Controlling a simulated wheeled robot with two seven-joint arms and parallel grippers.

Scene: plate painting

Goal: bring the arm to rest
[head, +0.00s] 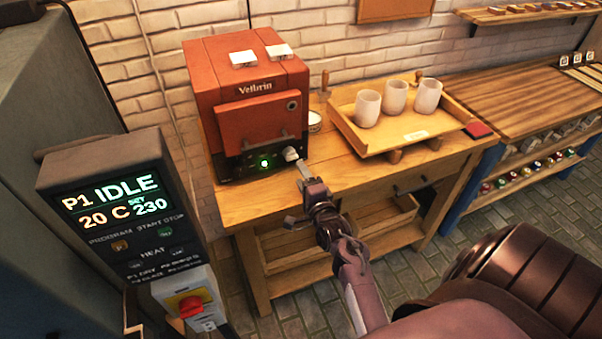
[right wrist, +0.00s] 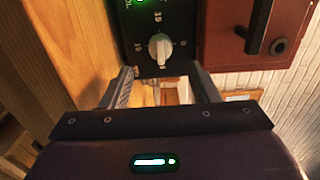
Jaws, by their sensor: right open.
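My right gripper (head: 297,190) is in front of the red Velbrin kiln (head: 248,85), close to the white knob (head: 291,154) on its black control strip. In the right wrist view the two fingers of my right gripper (right wrist: 164,85) are spread apart, with the white knob (right wrist: 160,47) just beyond their tips and nothing held between them. A green light (head: 264,163) glows left of the knob. My left gripper is not in view.
The kiln stands on a wooden workbench (head: 262,203). A wooden tray (head: 357,138) with three pale cups (head: 396,96) is to its right. A control panel (head: 110,215) reading IDLE is at the left. A shelf bench (head: 535,105) stands at the far right.

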